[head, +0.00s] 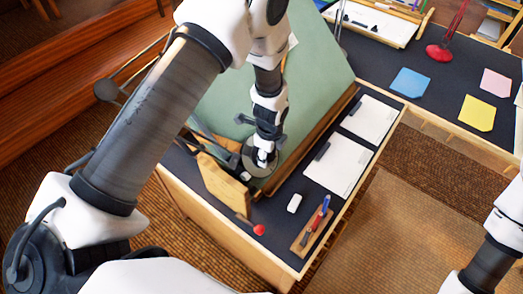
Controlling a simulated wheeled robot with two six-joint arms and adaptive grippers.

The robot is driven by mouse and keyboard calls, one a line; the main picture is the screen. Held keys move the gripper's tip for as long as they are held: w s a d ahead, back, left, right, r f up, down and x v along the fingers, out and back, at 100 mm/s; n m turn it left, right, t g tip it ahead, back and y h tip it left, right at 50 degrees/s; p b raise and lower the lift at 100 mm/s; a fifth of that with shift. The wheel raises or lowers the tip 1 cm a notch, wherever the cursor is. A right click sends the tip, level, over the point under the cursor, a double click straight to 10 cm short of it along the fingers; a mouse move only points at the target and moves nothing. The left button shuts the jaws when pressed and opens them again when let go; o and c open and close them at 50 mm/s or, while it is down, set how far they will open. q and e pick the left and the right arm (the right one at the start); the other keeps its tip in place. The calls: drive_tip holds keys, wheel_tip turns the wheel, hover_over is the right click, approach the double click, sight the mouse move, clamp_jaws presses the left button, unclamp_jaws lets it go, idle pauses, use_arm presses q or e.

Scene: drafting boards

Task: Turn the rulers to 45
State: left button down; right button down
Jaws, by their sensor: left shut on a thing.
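The green drafting board (319,62) is tilted up on the dark desk, partly hidden behind my left arm. At its lower left corner is a round grey drafting head (249,163). My left gripper (262,158) points down onto this head and is shut on it; the fingertips are small and partly hidden. Thin grey ruler-like bars (204,134) show left of the head, and my arm hides part of that area. The angle of the rulers cannot be read. Only links of my right arm show at the lower right; its gripper is out of view.
White paper pads (338,163) lie right of the board. A white eraser (294,203), a wooden pen tray (311,231) and a red-tipped tool (258,229) lie near the desk's front. A second desk with colored sheets (410,83) and a red lamp (437,52) stands behind.

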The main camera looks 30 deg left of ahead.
use_arm(q)
drive_tip(key=shift+n+t, duration=0.4)
drive_tip(key=shift+t, duration=0.1)
drive_tip(key=shift+s+n+t, duration=0.1)
drive_tip(key=shift+n+t, duration=0.2)
drive_tip(key=shift+n, duration=0.1)
drive_tip(key=c, duration=0.8)
unclamp_jaws()
drive_tip(key=shift+c, duration=0.2)
drive_tip(key=o, duration=0.3)
drive_tip(key=shift+a, duration=0.1)
drive_tip(key=shift+o, duration=0.2)
drive_tip(key=shift+a+f, duration=0.1)
